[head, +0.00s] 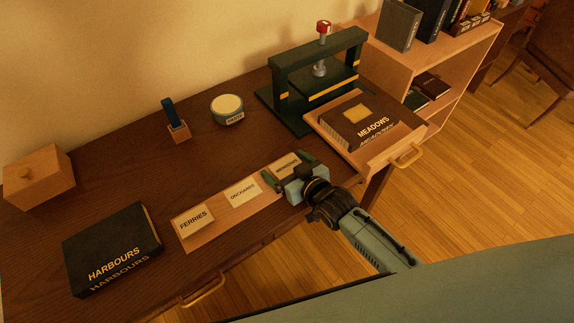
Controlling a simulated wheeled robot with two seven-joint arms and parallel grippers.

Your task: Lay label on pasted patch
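Three cream labels lie in a row on a pale wooden strip (218,209): FERRIES (194,220), ORCHARDS (243,192) and a third (287,162), partly hidden by my gripper, whose small lettering seems to read MEADOWS. My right gripper (286,169) is over this third label, its two fingers spread apart at either side of it. I cannot tell whether it touches the label. A dark book titled MEADOWS (342,130) lies on a wooden tray, with a yellowish patch (357,112) on its cover, bare of any label. My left gripper is not in view.
A dark press (285,87) with a red knob stands behind the wooden tray (384,155). A paste jar (227,111), a blue-handled brush (170,112) in a block, a wooden box (38,177) and a HARBOURS book (112,245) stand on the desk. A bookshelf (445,65) is at right.

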